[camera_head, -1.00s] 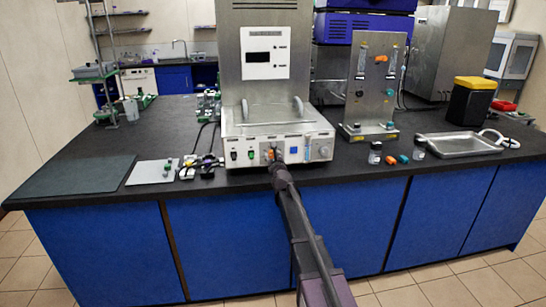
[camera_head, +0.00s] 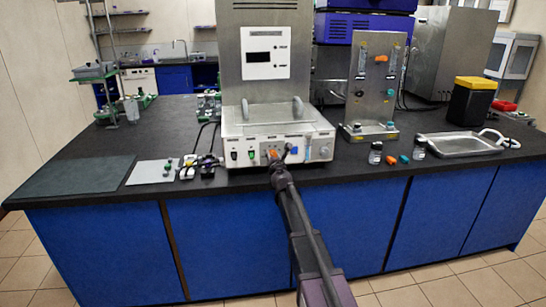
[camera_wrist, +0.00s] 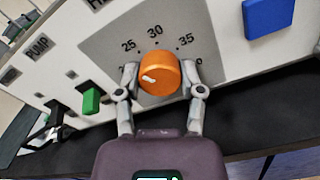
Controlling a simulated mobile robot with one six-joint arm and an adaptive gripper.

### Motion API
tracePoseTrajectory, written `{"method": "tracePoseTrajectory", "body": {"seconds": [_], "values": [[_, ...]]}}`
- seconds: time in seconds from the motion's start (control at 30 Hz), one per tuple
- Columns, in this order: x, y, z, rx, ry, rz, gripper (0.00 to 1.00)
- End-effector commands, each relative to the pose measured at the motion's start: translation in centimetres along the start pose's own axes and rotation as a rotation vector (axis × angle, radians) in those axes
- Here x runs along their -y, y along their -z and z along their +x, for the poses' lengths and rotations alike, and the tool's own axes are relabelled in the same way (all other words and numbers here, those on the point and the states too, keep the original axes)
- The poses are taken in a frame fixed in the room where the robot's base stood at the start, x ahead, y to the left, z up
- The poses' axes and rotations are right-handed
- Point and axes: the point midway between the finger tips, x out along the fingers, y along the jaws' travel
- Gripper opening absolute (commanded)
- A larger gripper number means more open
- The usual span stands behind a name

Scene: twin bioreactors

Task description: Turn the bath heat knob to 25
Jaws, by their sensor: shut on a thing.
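The bath heat knob (camera_wrist: 160,72) is a round orange dial with a white pointer mark in the wrist view. The scale around it reads 25, 30 and 35 at the top. The white mark points left, lower than the 25 label. My gripper (camera_wrist: 160,76) is shut on the knob, one finger on each side. The knob also shows as orange (camera_head: 273,153) on the front panel of the white bath unit (camera_head: 240,131) in the head view, partly hidden by my gripper (camera_head: 276,160).
Left of the knob is a green switch (camera_wrist: 91,101); a blue square button (camera_wrist: 268,15) is at the upper right. Small vials (camera_head: 376,153) and a metal tray (camera_head: 462,145) are on the black bench to the right. A grey plate (camera_head: 153,172) lies to the left.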

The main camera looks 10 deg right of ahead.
Motion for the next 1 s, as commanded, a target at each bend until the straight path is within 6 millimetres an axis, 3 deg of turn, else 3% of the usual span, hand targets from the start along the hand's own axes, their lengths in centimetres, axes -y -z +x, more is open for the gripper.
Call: {"method": "tracePoseTrajectory", "body": {"seconds": [0.3, 0.77, 0.8, 0.9, 1.0], "values": [[0.01, -0.05, 0.2, 0.001, 0.002, 0.132, 0.03], [-0.02, -0.05, 0.24, 0.0, 0.001, 0.148, 0.03], [-0.02, -0.04, 0.24, 0.0, 0.001, 0.148, 0.59], [-0.03, -0.04, 0.21, 0.0, 0.0, 0.148, 0.85], [-0.03, -0.03, 0.15, 0.0, 0.0, 0.147, 0.85]]}}
